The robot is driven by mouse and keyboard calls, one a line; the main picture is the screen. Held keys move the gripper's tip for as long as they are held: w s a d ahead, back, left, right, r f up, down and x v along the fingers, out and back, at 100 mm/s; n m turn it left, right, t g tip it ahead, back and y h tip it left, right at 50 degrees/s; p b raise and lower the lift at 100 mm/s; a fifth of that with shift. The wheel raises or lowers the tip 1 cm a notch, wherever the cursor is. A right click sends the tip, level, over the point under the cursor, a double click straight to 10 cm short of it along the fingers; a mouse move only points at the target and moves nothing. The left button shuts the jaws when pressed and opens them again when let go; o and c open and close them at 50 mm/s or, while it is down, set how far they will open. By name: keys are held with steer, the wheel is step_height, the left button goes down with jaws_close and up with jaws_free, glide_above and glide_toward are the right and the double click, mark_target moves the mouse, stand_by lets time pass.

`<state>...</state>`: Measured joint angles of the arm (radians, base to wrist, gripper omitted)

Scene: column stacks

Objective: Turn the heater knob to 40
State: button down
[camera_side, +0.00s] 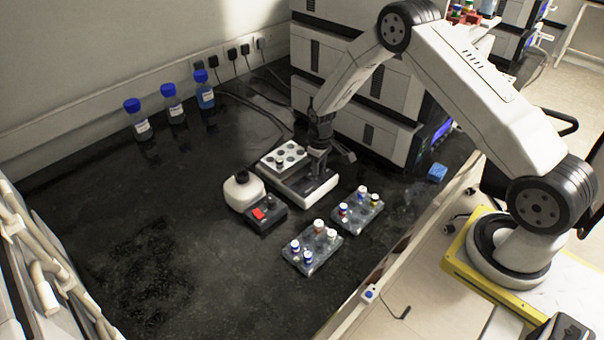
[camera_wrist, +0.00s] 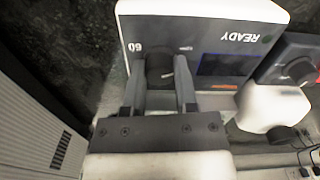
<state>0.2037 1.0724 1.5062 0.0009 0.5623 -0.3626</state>
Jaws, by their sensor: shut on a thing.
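The heater (camera_side: 317,190) is a low white and dark unit on the black bench, with a white vial block (camera_side: 284,157) on top. A number that looks like 60 shows beside the knob; the knob's setting cannot be read. In the side view my gripper (camera_side: 318,151) points down at the heater's right end.
A device with a white bottle (camera_side: 243,190) and a red switch stands just left of the heater. Two clear racks (camera_side: 312,250) (camera_side: 360,212) with capped vials lie in front. Large white-grey instruments (camera_side: 385,88) stand close behind my gripper. Blue-capped bottles (camera_side: 172,104) line the wall; the left bench is clear.

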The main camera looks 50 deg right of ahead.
steer(key=m, duration=0.5)
steer(key=shift+m, duration=0.4)
steer(key=m, duration=1)
steer(key=shift+m, duration=0.4)
steer(key=m, duration=0.6)
steer(key=shift+c, duration=2)
jaws_free()
steer(key=shift+r, duration=0.1)
steer(key=shift+r, duration=3.85)
